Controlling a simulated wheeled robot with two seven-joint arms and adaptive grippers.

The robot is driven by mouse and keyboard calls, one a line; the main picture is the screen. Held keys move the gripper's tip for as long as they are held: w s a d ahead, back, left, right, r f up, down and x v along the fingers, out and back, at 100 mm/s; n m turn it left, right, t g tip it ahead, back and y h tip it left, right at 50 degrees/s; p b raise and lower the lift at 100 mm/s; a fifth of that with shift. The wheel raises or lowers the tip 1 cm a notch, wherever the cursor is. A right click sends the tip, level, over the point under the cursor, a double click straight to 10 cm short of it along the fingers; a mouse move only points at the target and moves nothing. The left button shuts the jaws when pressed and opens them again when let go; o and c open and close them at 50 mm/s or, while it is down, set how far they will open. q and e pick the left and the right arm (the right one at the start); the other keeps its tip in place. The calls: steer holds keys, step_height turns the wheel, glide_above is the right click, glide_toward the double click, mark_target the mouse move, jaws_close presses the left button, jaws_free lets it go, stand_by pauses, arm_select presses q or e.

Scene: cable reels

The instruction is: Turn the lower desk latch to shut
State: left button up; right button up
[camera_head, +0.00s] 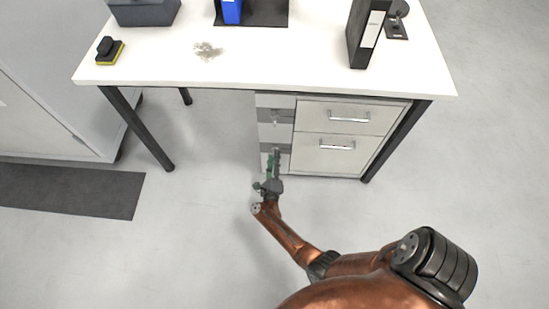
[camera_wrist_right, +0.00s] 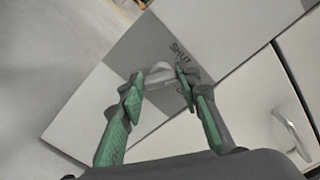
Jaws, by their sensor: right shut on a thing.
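The desk (camera_head: 170,72) has a drawer cabinet with a narrow panel at its left side, carrying an upper latch (camera_head: 275,118) and a lower latch. My right gripper (camera_head: 274,160) reaches the lower part of this panel. In the right wrist view, the pale lower latch (camera_wrist_right: 158,76) lies between the green fingers of my right gripper (camera_wrist_right: 160,90), which is shut on it. The latch's exact turn is hard to tell. My left gripper is not in view.
Two drawers with bar handles (camera_head: 337,146) sit right of the panel. Desk legs (camera_head: 138,130) stand to either side. Open floor lies in front.

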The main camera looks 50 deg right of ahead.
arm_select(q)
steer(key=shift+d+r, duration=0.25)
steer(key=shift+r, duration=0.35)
arm_select(e)
steer(key=n, duration=0.5)
steer(key=shift+w+a+n, duration=0.1)
steer(key=shift+n, duration=0.3)
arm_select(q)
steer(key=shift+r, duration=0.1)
arm_select(e)
steer(key=shift+f, duration=0.1)
steer(key=o, duration=1.2)
steer(key=shift+c, duration=0.2)
